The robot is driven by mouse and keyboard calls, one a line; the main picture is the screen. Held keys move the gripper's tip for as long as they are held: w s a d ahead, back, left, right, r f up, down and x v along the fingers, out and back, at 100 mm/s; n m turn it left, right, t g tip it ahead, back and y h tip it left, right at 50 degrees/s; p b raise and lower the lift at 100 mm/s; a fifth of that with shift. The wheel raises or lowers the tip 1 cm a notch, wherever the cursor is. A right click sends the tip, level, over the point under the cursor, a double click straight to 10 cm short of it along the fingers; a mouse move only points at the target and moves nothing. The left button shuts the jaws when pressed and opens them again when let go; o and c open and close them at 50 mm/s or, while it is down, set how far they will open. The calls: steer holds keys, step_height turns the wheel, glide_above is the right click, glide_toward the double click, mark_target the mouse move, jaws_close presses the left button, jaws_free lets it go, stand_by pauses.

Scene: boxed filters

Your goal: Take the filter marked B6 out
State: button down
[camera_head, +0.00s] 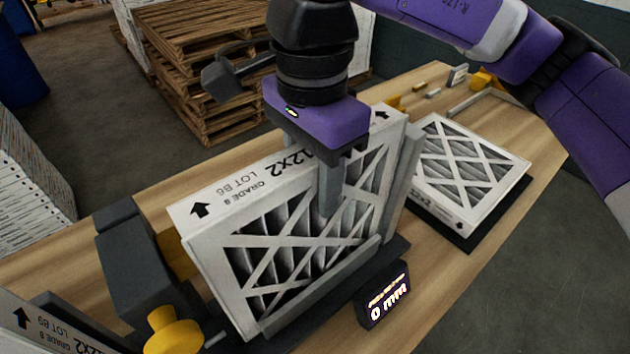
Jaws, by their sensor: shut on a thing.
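The filter marked LOT B6 (216,212) stands upright on its edge in a dark fixture (300,312) in the middle of the table. It has a white card frame with diagonal strips over grey pleats. My gripper (332,192) points down over its top edge and is shut on it, with one finger showing on the near face. The other finger is hidden behind the filter. A dark clamp block with a yellow knob (175,332) is at the filter's left end, and a grey upright (404,165) is at its right end.
Another filter (462,168) lies flat on a dark pad at the right. A filter marked LOT B9 (40,330) is at the lower left. A display reading 0 mm (384,296) stands in front of the fixture. Wooden pallets (205,70) are stacked behind the table.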

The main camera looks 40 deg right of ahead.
steer(key=shift+f+b, duration=0.15)
steer(key=shift+b, duration=0.4)
stand_by(0.4)
steer(key=c, duration=1.1)
jaws_free()
steer(key=shift+c, duration=0.2)
steer(key=shift+r+p, duration=1.55)
steer(key=shift+r, duration=2.05)
steer(key=o, duration=0.5)
steer(key=shift+o, duration=0.2)
